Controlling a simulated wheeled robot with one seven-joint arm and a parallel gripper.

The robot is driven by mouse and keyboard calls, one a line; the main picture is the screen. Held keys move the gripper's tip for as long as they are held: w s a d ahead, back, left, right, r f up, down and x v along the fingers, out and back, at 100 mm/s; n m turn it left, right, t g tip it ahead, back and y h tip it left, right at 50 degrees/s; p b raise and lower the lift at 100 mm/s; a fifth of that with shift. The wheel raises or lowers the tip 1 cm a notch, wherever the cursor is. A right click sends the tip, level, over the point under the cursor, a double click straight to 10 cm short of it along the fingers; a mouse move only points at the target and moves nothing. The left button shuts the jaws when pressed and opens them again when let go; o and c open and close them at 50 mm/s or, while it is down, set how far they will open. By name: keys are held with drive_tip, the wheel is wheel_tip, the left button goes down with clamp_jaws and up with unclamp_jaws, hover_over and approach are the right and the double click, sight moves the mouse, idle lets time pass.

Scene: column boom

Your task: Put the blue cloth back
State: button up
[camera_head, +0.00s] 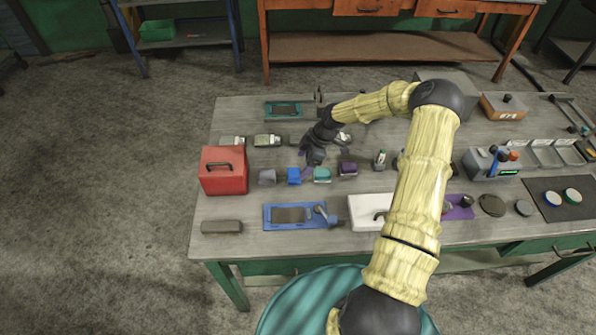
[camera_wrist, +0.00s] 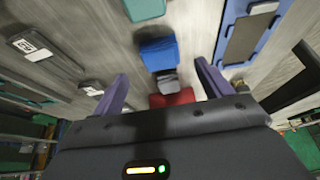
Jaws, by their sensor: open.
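The blue cloth (camera_head: 294,176) is a small folded block lying on the workbench, between a grey cloth (camera_head: 267,177) and a teal cloth (camera_head: 322,174). A purple cloth (camera_head: 348,169) lies at the right end of this row. My gripper (camera_head: 308,168) is above the bench, just behind and right of the blue cloth. In the wrist view, the blue cloth (camera_wrist: 158,52) lies ahead of the open, empty fingers (camera_wrist: 160,72). The grey cloth (camera_wrist: 167,80) appears between the fingers, beyond the blue one. Any gap between fingertips and bench is hard to tell.
A red toolbox (camera_head: 223,173) stands left of the row.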

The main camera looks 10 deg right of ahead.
drive_tip(key=b+v, duration=0.1)
drive_tip(key=v, duration=0.5)
drive_tip(key=shift+s, duration=0.1)
idle(0.3)
drive_tip(key=s+a+r+m+h, duration=0.1)
drive_tip(key=s+a+r+m, duration=0.1)
drive_tip(key=s+r+m, duration=0.3)
drive_tip(key=s+a+r+m+t+h, duration=0.1)
drive_tip(key=s+r+m, duration=0.4)
drive_tip(key=s, duration=0.6)
drive_tip(key=s+a+r+m+h, duration=0.2)
drive_tip(key=s+r+m, duration=0.2)
drive_tip(key=s, duration=0.4)
drive_tip(key=shift+a+r+m+t+h, duration=0.3)
drive_tip(key=shift+a+r+m+t, duration=0.1)
drive_tip(key=shift+m, duration=0.5)
drive_tip(key=shift+s, duration=0.15)
